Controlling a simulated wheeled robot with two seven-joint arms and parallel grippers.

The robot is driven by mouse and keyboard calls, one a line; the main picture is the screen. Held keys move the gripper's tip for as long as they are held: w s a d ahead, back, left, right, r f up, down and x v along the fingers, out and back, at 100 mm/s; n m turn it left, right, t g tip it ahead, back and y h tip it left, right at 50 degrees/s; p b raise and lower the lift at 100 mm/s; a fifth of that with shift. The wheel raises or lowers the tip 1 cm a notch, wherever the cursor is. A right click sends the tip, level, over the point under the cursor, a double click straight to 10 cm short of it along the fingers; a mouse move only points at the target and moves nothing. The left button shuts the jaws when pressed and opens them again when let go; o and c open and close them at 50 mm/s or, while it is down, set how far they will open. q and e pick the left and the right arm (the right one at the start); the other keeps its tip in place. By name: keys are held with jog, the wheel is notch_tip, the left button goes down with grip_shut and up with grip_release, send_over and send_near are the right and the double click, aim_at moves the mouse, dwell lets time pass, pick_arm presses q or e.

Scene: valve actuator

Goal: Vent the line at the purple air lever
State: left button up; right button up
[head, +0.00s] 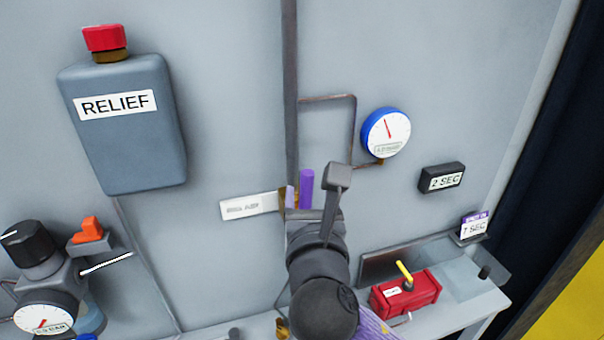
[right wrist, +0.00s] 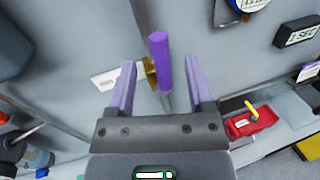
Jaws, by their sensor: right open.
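The purple air lever (head: 306,188) stands upright at the wall pipe, beside a brass fitting (right wrist: 150,72). In the right wrist view the lever (right wrist: 161,60) rises between the two light purple fingers of my right gripper (right wrist: 160,78). The fingers are spread, with a visible gap on each side of the lever. In the head view my right gripper (head: 313,207) is just in front of the lever, and my own arm hides the lever's lower part and much of the fingers. My left gripper is out of view.
A white label plate (head: 248,205) is left of the lever. A blue-rimmed gauge (head: 386,133) and a "2 SEC" box (head: 441,177) are to the right. A red box with a yellow handle (head: 405,292) sits lower right. A RELIEF tank (head: 125,130) hangs upper left.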

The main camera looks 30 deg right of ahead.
aim_at(308, 182)
jog(key=p+x, duration=0.1)
jog(key=x, duration=0.6)
jog(key=shift+a+f+p, duration=0.1)
jog(key=shift+f+p, duration=0.1)
jog(key=shift+p, duration=0.1)
jog(key=shift+w, duration=0.45)
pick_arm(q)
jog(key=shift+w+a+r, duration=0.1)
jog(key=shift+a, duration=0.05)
pick_arm(e)
grip_shut()
dwell(0.3)
